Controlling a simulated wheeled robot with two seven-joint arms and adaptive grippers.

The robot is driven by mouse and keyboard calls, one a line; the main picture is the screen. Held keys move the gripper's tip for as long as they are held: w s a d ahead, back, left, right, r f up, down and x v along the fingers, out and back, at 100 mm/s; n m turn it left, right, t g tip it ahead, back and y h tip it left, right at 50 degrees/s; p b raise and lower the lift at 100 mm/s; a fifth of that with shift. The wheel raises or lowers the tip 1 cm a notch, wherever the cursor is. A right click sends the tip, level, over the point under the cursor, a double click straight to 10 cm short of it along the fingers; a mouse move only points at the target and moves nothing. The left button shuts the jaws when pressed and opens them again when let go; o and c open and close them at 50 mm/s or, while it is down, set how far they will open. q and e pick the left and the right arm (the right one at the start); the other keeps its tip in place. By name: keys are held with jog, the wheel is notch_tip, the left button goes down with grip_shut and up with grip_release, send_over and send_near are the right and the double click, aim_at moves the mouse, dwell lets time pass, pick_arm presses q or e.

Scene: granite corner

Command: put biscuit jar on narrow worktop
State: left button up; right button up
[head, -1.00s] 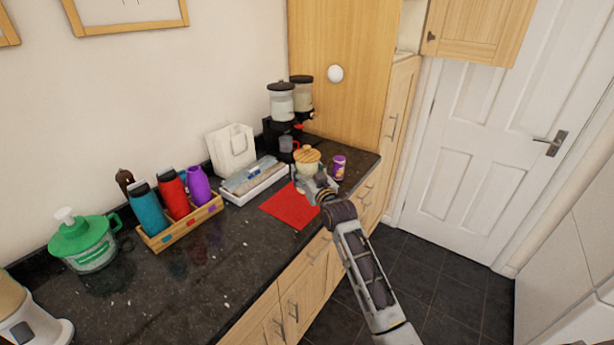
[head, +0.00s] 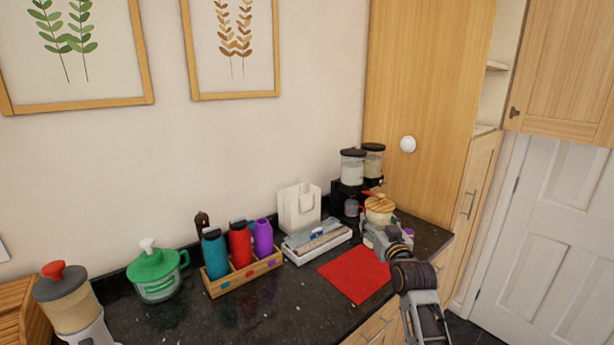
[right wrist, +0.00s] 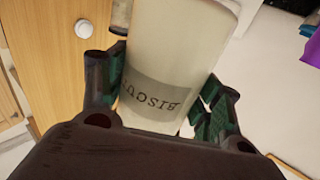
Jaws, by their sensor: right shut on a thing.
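The biscuit jar (head: 379,208) is cream with a wooden lid and shows above my right gripper (head: 378,236) in the head view. In the right wrist view the jar (right wrist: 165,60) fills the space between the two fingers of the right gripper (right wrist: 163,100), with part of its label "BISCU" upside down. The right gripper is shut on the jar. The dark worktop (head: 225,315) runs along the wall below. Whether the jar's base touches the worktop is hidden by my arm. My left gripper is not in view.
A red mat (head: 355,274) lies just left of my right arm. A bottle crate (head: 243,278), a green-lidded jug (head: 157,272) and a red-knobbed dispenser (head: 67,303) stand further left.

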aim_at(383, 215)
jog(key=r, duration=0.1)
jog(key=s+r, duration=0.1)
jog(key=r, duration=0.2)
jog(key=shift+s+r, duration=0.15)
jog(key=shift+s, duration=0.25)
jog(key=shift+s+r, duration=0.3)
jog(key=shift+s, duration=0.35)
jog(key=shift+h, duration=0.3)
jog(key=s+f, duration=0.3)
jog(key=shift+s+d, duration=0.15)
jog(key=shift+s, duration=0.1)
jog(key=s+f, duration=0.8)
jog(key=f, duration=0.5)
jog(key=s+f, duration=0.7)
jog(key=f, duration=0.7)
jog(key=shift+s+f+m+h, duration=0.15)
jog(key=shift+s+m+h, duration=0.15)
jog(key=shift+s+m, duration=0.1)
jog(key=shift+w, duration=0.15)
